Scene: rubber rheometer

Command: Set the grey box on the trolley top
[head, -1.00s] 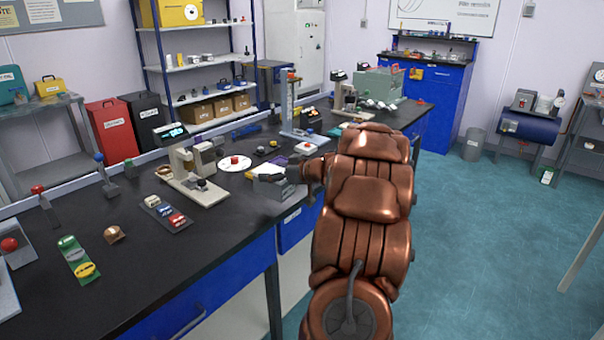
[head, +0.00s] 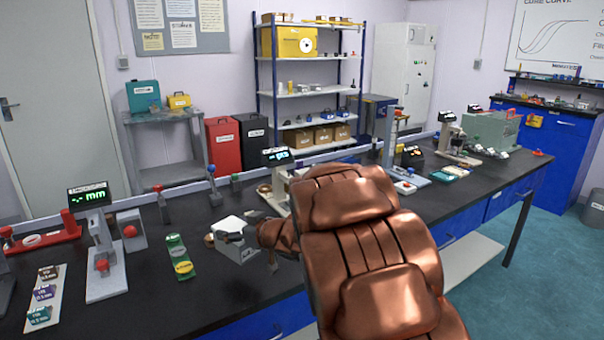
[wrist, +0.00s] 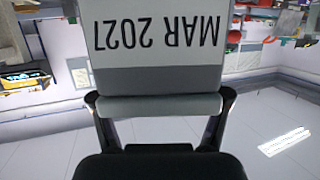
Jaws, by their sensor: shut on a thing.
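The grey box (wrist: 155,78) fills the upper middle of the wrist view, with a white label that reads MAR 2027 upside down. My gripper (wrist: 160,103) is shut on it, one finger at each side. In the head view the box (head: 236,243) is at the end of my arm, in front of the bench top; the arm hides part of my gripper. A grey metal stand (head: 163,117) at the back left carries a teal case and a yellow box. I cannot tell whether this is the trolley.
The long black bench (head: 213,292) lies across the front. Red (head: 223,143) and black bins are behind the bench.

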